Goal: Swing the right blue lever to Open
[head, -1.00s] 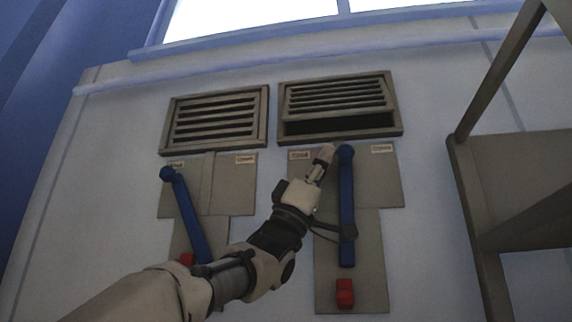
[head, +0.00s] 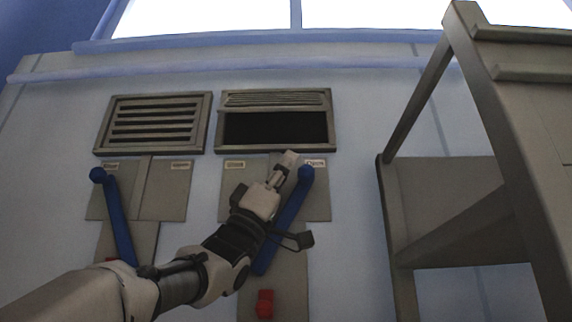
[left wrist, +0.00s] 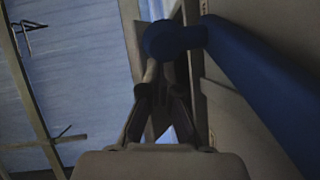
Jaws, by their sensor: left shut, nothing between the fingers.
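The right blue lever (head: 286,218) leans on its grey plate (head: 322,200), its round knob up and to the right, close under the right-hand label (head: 315,163). The left-hand label (head: 235,165) is on the plate's other side; the lettering is blurred. My left gripper (head: 286,165) is shut and empty, just left of the knob; whether it touches is hard to tell. In the left wrist view the knob and bar of the lever (left wrist: 262,85) pass beside and beyond the fingers (left wrist: 155,105). The vent above (head: 275,128) shows a wide dark opening. My right gripper is out of view.
The left blue lever (head: 118,220) stands under a slatted vent (head: 153,123), its knob at the upper left. A red block (head: 264,304) sits below the right lever. A grey frame with a shelf (head: 440,205) fills the right side.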

